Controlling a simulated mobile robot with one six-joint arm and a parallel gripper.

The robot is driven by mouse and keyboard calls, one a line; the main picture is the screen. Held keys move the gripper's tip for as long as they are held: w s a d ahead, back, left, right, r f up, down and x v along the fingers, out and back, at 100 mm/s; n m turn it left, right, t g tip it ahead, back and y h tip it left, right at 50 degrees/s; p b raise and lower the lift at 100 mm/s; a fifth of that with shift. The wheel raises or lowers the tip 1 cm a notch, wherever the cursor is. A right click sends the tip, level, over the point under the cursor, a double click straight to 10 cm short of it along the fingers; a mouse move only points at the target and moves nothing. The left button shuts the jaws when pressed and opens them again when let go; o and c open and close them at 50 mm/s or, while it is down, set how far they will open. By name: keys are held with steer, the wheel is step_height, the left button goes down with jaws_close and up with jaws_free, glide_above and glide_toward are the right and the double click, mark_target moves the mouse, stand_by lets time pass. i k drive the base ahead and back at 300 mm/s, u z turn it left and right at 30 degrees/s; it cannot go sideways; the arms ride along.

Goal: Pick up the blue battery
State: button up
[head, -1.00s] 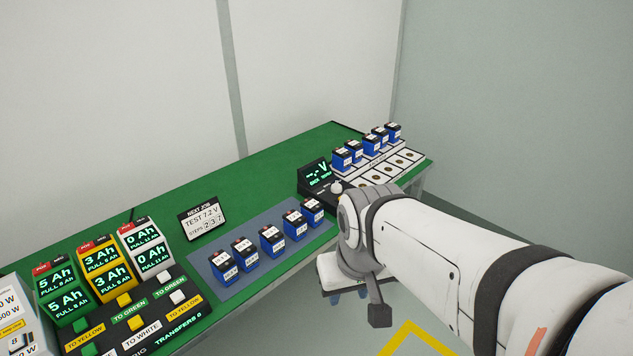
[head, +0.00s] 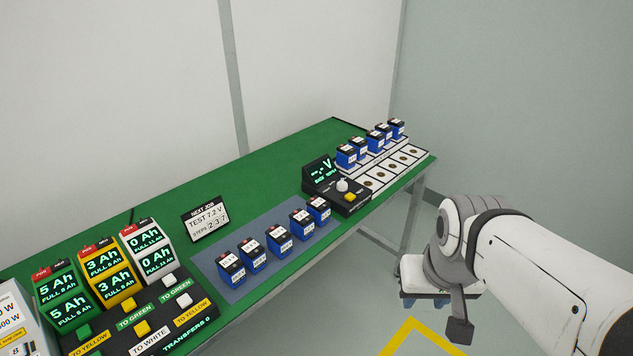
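Several blue batteries with dark tops and white labels stand upright in a row on the blue-grey mat (head: 222,278), among them a front-left one (head: 233,276) and a right-end one (head: 320,216). Several more blue batteries (head: 347,163) stand in the back row of the white rack at the bench's far end. The task does not single one out by label. My gripper (head: 423,303) is beyond the bench's right edge, over the floor and apart from every battery. Two blue fingertips show with a gap between them, nothing visible held. My arm partly hides it.
A black voltage tester (head: 322,178) with a knob and yellow button stands between mat and rack. A job card (head: 205,219) and a console with capacity displays (head: 108,272) occupy the left. The green bench top (head: 255,180) is clear behind the mat. White rack slots (head: 381,177) are empty.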

mark_target(302, 224)
steer(key=u, duration=0.05)
steer(key=i, duration=1)
steer(key=z, duration=0.05)
